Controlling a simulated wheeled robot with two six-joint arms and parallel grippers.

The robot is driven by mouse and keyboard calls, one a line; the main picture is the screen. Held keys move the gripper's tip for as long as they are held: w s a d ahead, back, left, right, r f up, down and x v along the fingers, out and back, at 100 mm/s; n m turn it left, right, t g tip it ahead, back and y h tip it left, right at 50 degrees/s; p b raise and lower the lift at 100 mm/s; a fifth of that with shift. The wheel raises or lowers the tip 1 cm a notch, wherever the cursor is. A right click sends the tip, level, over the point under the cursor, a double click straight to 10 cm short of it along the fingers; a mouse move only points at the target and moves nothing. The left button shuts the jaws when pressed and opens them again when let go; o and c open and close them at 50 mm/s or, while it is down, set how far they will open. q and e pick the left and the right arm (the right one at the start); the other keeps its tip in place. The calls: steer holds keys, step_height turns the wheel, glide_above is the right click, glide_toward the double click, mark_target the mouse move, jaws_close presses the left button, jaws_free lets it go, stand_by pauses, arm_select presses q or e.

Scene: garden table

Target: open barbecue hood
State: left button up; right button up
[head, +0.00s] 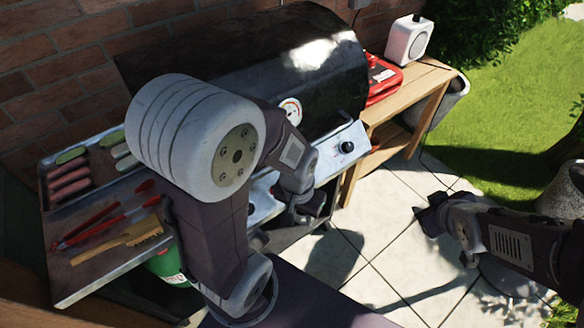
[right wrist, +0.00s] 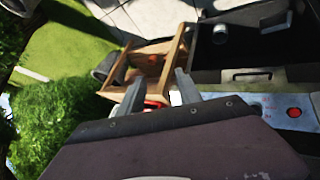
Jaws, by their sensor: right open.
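The barbecue's black hood (head: 320,62) is down over the grill, with a round thermometer (head: 291,112) on its front. A light control panel (head: 345,148) with dark knobs runs below it; part of this front also shows in the right wrist view (right wrist: 285,100). My left arm covers the hood's left part. My left gripper (head: 306,212) is low in front of the panel; its jaws are too dark and small to read. My right gripper (head: 426,214) is open and empty over the paving, right of the barbecue and apart from it; its fingers show in the right wrist view (right wrist: 158,92).
A left side shelf (head: 80,285) holds sausages, red tongs and a wooden brush (head: 120,242). At right stands a wooden side table (head: 425,80) with a red case (head: 383,78) and a white speaker-like box (head: 408,40).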

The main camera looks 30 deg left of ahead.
steer(key=w+a+f+n+t+y+b, duration=0.2)
steer(key=w+a+n+y+b, duration=0.15)
steer(key=a+n, duration=0.55)
steer(key=s+a+r+n+g+y+b, duration=0.2)
steer(key=s+a+r+n+y+b, duration=0.25)
steer(key=a, duration=0.45)
steer(key=s+a+r+n+g+y+b, duration=0.1)
steer(key=s+a+n+y, duration=0.35)
steer(key=a+n, duration=0.35)
steer(key=shift+m, duration=0.55)
steer(key=x, duration=1)
steer(key=shift+s+a+f, duration=0.15)
steer(key=shift+f, duration=0.15)
arm_select(q)
step_height(320, 180, down, 13)
steer(key=shift+a+f, duration=0.15)
steer(key=shift+f, duration=0.05)
arm_select(e)
jaws_close()
